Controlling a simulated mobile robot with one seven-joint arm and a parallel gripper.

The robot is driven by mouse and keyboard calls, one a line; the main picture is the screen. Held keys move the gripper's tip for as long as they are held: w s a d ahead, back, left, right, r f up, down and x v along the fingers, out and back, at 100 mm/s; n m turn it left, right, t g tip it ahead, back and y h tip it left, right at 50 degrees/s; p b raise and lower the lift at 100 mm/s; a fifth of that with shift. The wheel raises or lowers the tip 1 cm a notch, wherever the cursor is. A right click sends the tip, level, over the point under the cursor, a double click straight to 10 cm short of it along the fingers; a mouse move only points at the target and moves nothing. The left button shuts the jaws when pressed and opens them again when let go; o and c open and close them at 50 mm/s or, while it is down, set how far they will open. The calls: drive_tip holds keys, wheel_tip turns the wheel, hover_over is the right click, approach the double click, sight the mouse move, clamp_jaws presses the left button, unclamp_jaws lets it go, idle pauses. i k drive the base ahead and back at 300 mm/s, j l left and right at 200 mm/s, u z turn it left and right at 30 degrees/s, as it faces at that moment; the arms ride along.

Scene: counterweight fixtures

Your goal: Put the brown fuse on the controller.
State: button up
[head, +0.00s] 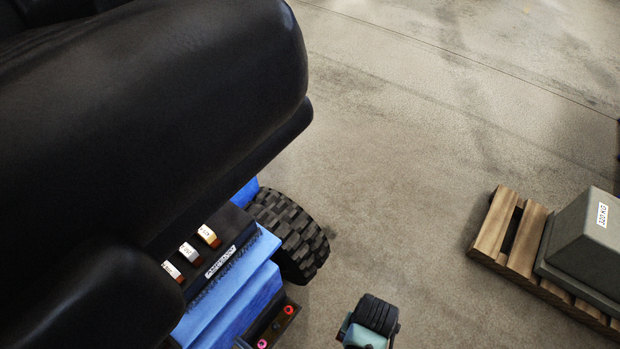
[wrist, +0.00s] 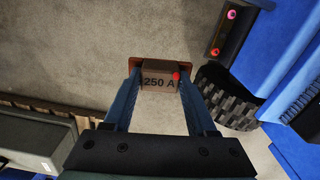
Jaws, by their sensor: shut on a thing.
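My gripper (wrist: 161,78) is in the wrist view, with its two blue fingers closed on a brown block marked "250 A", the brown fuse (wrist: 158,83). The fuse has a reddish-brown base edge and a red dot at its right. The floor lies behind it. A black box, which looks like the controller (head: 235,225), sits on the blue vehicle in the head view. It has a white label, too small to read surely, and three small coloured blocks on top. The fuse is apart from this box.
The blue vehicle (head: 247,309) has a knobbly black tyre (head: 290,235) beside the box. A wooden pallet (head: 492,226) bears a grey weight (head: 585,250) at the right of the head view. Bare floor lies between vehicle and pallet.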

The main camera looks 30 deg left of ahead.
sight(218, 230)
drive_tip(key=i, duration=2.6)
drive_tip(key=i+u, duration=0.3)
drive_tip(key=u, duration=0.15)
drive_tip(key=i+l+u, duration=0.15)
drive_tip(key=u, duration=0.35)
drive_tip(key=i+u, duration=0.1)
drive_tip(key=u, duration=2.7)
drive_tip(key=i+j+u, duration=0.1)
drive_tip(key=i+u, duration=0.4)
